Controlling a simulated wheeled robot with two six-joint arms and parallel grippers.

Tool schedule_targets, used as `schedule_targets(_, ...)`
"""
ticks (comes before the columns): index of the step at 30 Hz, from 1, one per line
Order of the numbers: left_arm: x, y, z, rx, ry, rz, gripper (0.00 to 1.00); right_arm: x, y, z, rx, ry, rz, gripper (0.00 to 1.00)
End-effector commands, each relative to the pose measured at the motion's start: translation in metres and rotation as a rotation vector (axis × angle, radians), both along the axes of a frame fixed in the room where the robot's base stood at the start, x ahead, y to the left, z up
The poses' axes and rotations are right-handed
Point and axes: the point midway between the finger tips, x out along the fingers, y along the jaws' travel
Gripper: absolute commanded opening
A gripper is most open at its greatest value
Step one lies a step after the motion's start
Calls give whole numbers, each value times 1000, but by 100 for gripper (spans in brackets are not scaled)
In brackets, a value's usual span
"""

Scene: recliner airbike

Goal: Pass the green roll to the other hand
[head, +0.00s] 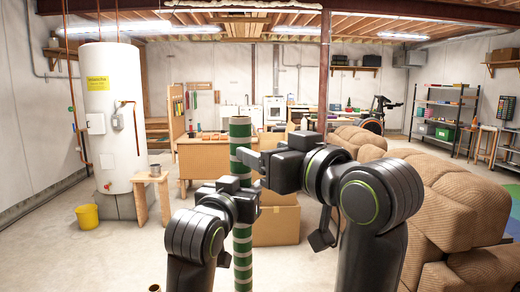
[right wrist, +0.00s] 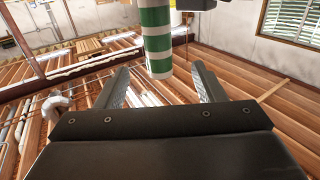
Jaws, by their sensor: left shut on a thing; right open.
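The green roll (head: 241,238), a long upright tube with white bands, stands nearly vertical in the middle of the head view. My left gripper (head: 238,188) is shut on it around its middle. My right gripper (head: 250,160) is open, higher up beside the roll, with its fingers pointing at the upper part. In the right wrist view the roll (right wrist: 155,38) shows between and just beyond the open fingers of my right gripper (right wrist: 160,68). Whether a finger touches it cannot be told. The roll's lower end runs towards the bottom of the head view.
A cardboard box (head: 277,224) stands on the floor behind the roll. Brown recliners (head: 440,200) fill the right side. A wooden stool (head: 150,190), a white water heater (head: 108,125) and a yellow bucket (head: 87,216) are at the left.

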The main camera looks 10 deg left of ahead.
Motion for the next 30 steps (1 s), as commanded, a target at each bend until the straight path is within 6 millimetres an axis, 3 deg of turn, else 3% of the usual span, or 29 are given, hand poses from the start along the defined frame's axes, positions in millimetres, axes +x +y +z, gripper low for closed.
schedule_targets(19,0,0,1,0,-1,0,0,68,65,0,-3,1,0,63)
schedule_targets(30,0,0,1,0,-1,0,0,85,80,0,-1,-1,0,63)
